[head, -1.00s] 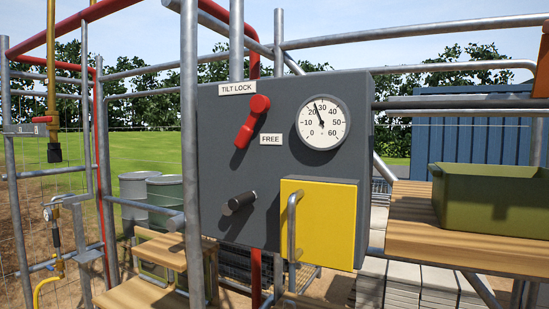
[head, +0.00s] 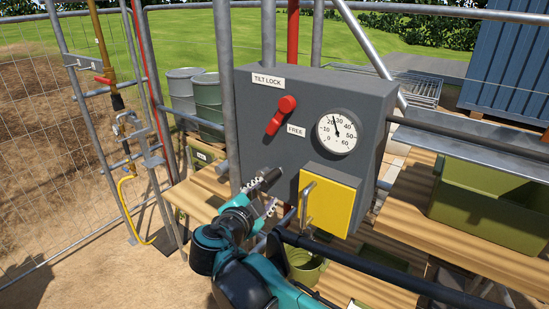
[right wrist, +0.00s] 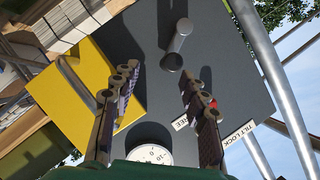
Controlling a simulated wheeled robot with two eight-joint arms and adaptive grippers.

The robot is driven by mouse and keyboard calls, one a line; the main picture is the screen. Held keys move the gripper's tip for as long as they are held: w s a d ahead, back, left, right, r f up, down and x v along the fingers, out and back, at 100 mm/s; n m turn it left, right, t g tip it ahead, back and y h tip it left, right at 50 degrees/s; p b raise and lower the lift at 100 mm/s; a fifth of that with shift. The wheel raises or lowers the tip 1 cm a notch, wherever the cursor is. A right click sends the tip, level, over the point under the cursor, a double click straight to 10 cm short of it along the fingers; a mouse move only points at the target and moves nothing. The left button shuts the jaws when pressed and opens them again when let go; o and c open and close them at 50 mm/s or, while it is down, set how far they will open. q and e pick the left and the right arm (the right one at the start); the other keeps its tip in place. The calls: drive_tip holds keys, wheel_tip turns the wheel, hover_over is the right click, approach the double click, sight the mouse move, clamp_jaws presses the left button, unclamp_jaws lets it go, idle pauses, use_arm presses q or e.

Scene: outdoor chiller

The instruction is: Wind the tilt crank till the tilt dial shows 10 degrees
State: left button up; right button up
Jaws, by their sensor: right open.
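The tilt dial (head: 338,134) is white, on the grey panel; its needle points between 20 and 30. The red tilt lock lever (head: 281,115) slants down-left, its lower end near the FREE label (head: 296,131). In the right wrist view, the crank handle (right wrist: 180,36) lies beyond the fingertips of the right gripper (right wrist: 160,72), and the dial (right wrist: 150,154) is cut off. My left gripper is out of view.
A yellow box with a grey handle (head: 330,204) projects from the panel right of the crank. A metal post (head: 221,95) stands left of the panel. A green bin (head: 478,200) sits on a wooden shelf at right. Pipes and rails surround the panel.

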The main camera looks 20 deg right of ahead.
sight(270, 178)
drive_tip(key=shift+w+a+r, duration=0.2)
drive_tip(key=shift+w+r, duration=0.05)
drive_tip(key=shift+r, duration=0.4)
drive_tip(key=shift+w+d+m, duration=0.15)
drive_tip(key=shift+w+m, duration=0.15)
drive_tip(key=shift+w, duration=0.1)
drive_tip(key=p+x, duration=0.1)
drive_tip(key=x, duration=0.6)
drive_tip(key=shift+w+d+f+p, duration=0.15)
drive_tip(key=shift+w+p, duration=0.1)
drive_tip(key=shift+p, duration=0.1)
drive_tip(key=shift+s, duration=0.15)
clamp_jaws()
